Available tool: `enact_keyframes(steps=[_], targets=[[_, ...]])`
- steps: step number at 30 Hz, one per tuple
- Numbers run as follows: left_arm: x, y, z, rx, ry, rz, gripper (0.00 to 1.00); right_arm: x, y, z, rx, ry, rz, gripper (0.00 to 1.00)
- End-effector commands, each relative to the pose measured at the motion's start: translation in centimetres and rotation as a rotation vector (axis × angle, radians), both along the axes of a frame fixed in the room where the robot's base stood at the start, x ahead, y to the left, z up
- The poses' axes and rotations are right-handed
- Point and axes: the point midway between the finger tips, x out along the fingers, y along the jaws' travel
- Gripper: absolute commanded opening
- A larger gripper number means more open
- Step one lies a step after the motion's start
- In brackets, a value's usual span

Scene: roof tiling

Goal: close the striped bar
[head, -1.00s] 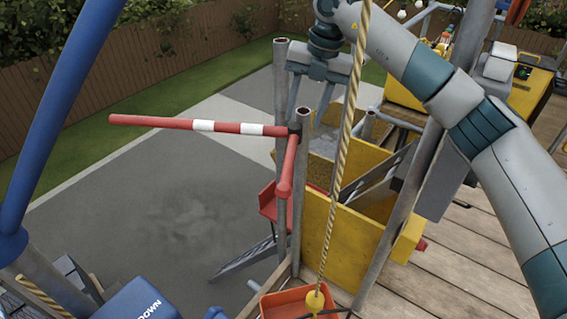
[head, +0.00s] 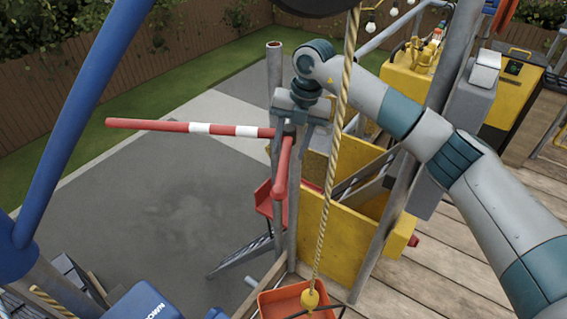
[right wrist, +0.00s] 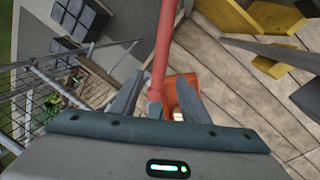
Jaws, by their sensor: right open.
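The striped bar (head: 215,130) is red with white bands. It sticks out level to the left over the grey paving from the top of a post, and a plain red arm (head: 283,165) comes from the same pivot towards me. My right gripper (head: 299,126) is open just above and around that pivot. In the right wrist view a red bar (right wrist: 163,45) runs between the open fingers of the right gripper (right wrist: 157,98), with no clear grip on it. The fingers partly hide the pivot. My left gripper is out of view.
A rope (head: 335,150) hangs close in front of the post, with an orange bucket (head: 285,303) below. Yellow panels (head: 335,235) and grey poles stand to the right. A blue curved tube (head: 80,110) rises at the left. The space over the paving is clear.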

Motion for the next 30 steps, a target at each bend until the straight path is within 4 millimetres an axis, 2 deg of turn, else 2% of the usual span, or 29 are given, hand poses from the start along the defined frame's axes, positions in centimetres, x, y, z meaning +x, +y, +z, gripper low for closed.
enact_keyframes(steps=[1,9,15,28,29,30], targets=[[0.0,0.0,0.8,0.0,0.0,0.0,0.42,-0.1,0.2,-0.7,0.0,0.005,-0.001,0.42],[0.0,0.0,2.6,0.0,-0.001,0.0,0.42,0.0,1.1,-5.2,0.0,0.004,0.0,0.42],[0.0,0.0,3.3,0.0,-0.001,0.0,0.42,0.2,1.5,-7.4,-0.001,0.002,-0.002,0.42],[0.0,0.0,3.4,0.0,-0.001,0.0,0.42,0.2,1.6,-8.1,0.0,0.0,0.0,0.42],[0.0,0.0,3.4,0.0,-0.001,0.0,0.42,0.2,1.6,-8.1,0.0,0.0,0.0,0.37],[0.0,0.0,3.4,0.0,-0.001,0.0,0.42,0.2,1.6,-8.1,0.0,0.0,0.0,0.27]])
